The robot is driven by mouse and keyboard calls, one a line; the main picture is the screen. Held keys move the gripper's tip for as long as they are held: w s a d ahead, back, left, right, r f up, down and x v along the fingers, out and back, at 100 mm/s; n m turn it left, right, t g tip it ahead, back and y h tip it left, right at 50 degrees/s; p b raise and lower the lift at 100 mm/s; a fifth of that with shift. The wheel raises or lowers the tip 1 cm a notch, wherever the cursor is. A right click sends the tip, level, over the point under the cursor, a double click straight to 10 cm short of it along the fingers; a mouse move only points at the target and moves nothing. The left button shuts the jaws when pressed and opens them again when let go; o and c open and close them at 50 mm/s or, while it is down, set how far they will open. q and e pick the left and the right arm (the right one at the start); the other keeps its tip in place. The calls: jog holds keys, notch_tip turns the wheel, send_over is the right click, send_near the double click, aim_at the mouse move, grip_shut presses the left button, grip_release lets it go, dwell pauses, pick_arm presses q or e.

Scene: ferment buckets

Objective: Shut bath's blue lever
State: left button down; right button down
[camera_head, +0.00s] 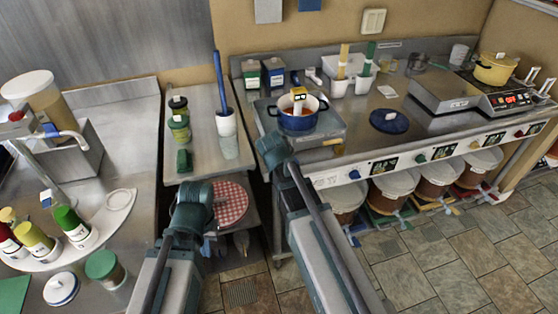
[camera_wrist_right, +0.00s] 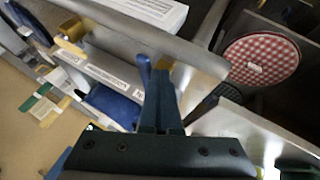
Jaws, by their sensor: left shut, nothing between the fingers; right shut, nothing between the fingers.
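A steel bath (camera_head: 334,127) stands at the near left of the long bench, with a blue pot (camera_head: 298,118) in it. My right gripper (camera_head: 272,150) is at the bath's front left corner, largely hidden by its own arm in the head view. In the right wrist view its fingers (camera_wrist_right: 163,75) are closed and empty, and a slim blue lever (camera_wrist_right: 145,70) shows right beside their tips. I cannot tell whether they touch. The head view hides this lever behind my arm. My left gripper (camera_head: 195,205) is shut and empty, in front of the small table.
A red checkered plate (camera_head: 230,203) lies on the small table's lower shelf. A blue utensil stands in a white cup (camera_head: 226,124) above it. Several buckets (camera_head: 394,190) are under the bench. A separate tap with a blue lever (camera_head: 50,130) is at far left.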

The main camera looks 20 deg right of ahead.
aim_at(298, 161)
jog(key=d+n+y, duration=0.1)
jog(key=n, duration=0.1)
jog(key=d+n+t+y, duration=0.1)
jog(key=n, duration=0.1)
jog(key=shift+s+d+y, duration=0.15)
jog(key=shift+d+y, duration=0.15)
jog(key=shift+d, duration=0.1)
jog(key=shift+d+n, duration=0.55)
jog(key=shift+n, duration=0.05)
jog(key=d+n+y, duration=0.1)
jog(key=n, duration=0.1)
jog(key=w+d+n+y, duration=0.1)
jog(key=n+y, duration=0.1)
jog(key=n, duration=0.1)
jog(key=w+d+n+y, duration=0.1)
jog(key=n+y, duration=0.1)
jog(key=shift+w, duration=0.1)
jog(key=shift+w+d, duration=0.55)
jog(key=shift+w, duration=0.05)
jog(key=shift+s, duration=0.1)
